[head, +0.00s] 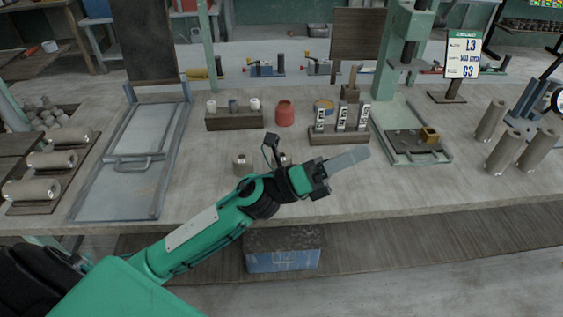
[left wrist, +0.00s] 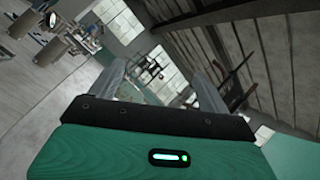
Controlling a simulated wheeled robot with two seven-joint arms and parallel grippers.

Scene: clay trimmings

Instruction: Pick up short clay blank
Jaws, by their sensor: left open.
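My left gripper (head: 352,158) reaches over the front part of the workbench, its fingers pointing right. The left wrist view shows the gripper's two fingers (left wrist: 162,78) apart with nothing between them. A short grey-brown clay cylinder (head: 242,161) stands on the bench just behind my left forearm. A second small piece (head: 285,158) shows beside the wrist, mostly hidden by it. Taller clay cylinders (head: 490,119) stand at the right of the bench, and some cylinders (left wrist: 50,50) show at the upper left of the wrist view. My right gripper is not in view.
A dark block with small cylinders (head: 234,121), a red jar (head: 285,113) and a labelled rack (head: 338,136) stand behind the gripper. A metal frame (head: 130,160) lies left, a green press base (head: 437,152) right. A blue box (head: 283,259) sits below the bench.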

